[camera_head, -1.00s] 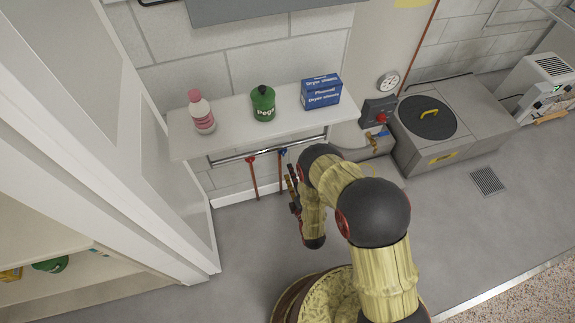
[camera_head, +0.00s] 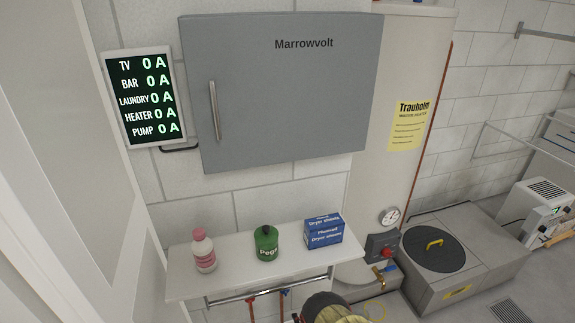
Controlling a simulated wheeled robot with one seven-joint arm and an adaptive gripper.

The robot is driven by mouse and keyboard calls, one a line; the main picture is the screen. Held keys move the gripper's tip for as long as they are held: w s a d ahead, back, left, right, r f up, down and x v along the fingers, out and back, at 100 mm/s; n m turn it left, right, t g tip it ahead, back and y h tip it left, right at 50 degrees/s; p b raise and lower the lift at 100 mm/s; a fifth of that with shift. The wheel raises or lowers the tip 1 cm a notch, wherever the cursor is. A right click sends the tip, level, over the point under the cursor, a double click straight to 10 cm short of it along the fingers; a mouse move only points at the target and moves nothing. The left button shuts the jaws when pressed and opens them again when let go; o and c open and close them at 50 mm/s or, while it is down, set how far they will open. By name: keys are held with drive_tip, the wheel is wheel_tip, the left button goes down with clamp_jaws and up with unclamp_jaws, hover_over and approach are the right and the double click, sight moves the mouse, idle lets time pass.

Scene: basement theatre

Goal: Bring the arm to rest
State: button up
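My arm (camera_head: 330,306) shows only as a dark joint and a bit of yellow link at the bottom edge, just in front of and below the white shelf. My gripper is out of the frame, so its fingers are hidden from me. No object held by it can be seen.
The white shelf (camera_head: 188,288) holds a pink bottle (camera_head: 203,251), a green peg tub (camera_head: 266,244) and a blue dryer-sheets box (camera_head: 323,232). Above hang the closed grey Marrowvolt cabinet (camera_head: 285,95) and a display (camera_head: 143,97) reading 0 A throughout. A grey lidded unit (camera_head: 450,260) stands right.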

drive_tip(key=s+d+f+m+g+h, duration=0.3)
drive_tip(key=s+f+m+g, duration=0.5)
drive_tip(key=s+f+g, duration=0.25)
drive_tip(key=s+d+r+m+p, duration=0.2)
drive_tip(key=s+d+r+m, duration=0.1)
drive_tip(key=r, duration=2)
drive_tip(key=s+d+r+m+h+p, duration=0.1)
drive_tip(key=s+d+r+m, duration=0.3)
drive_tip(key=r, duration=1.9)
drive_tip(key=s+d+r+m+p, duration=0.3)
drive_tip(key=s+d+r, duration=0.3)
drive_tip(key=r, duration=1.8)
drive_tip(key=s+m, duration=0.1)
drive_tip(key=s, duration=0.1)
drive_tip(key=shift+s+h, duration=0.3)
drive_tip(key=shift+s, duration=0.1)
drive_tip(key=shift+d+r, duration=0.1)
drive_tip(key=shift+c, duration=1)
